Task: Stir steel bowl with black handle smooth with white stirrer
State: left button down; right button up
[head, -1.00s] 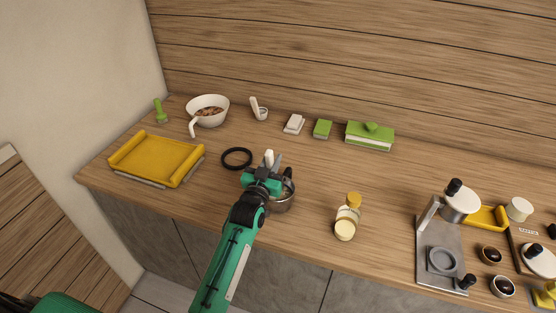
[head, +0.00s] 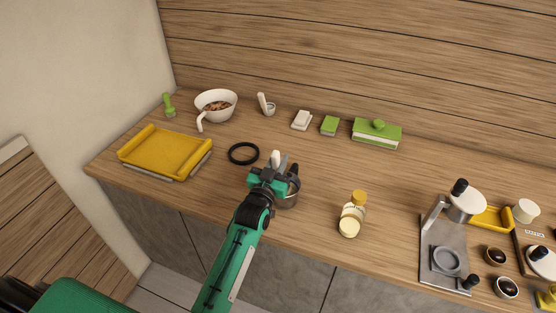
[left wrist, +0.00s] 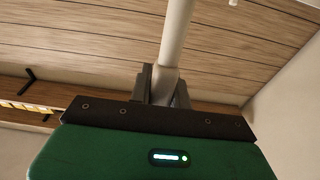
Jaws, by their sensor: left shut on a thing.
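The steel bowl (head: 289,200) stands on the counter near its front edge, with its black handle (head: 294,170) beside my gripper. My left gripper (head: 276,172) is over the bowl's left side and partly hides it. It is shut on the white stirrer (head: 275,157), whose pale top sticks up above the fingers. In the left wrist view, the stirrer (left wrist: 174,45) runs up from between the two dark fingers. The stirrer's lower end and most of the bowl's inside are hidden in the head view. My right gripper is not in view.
A black ring (head: 243,153) lies left of the bowl, and a yellow-lidded jar (head: 352,216) stands to its right. A yellow tray (head: 167,154) and a white bowl of brown bits (head: 216,105) are farther left.

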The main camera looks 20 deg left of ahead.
pick_arm(q)
jog(key=shift+s+d+f, duration=0.15)
jog(key=shift+s+d, duration=0.1)
jog(key=shift+d, duration=0.35)
jog(key=shift+w+d, duration=0.25)
jog(key=shift+d, duration=0.25)
jog(key=shift+w+d+f, duration=0.1)
jog(key=shift+w+d, duration=0.2)
jog(key=shift+w, duration=0.25)
jog(key=shift+w+a, duration=0.3)
jog(key=shift+w, duration=0.25)
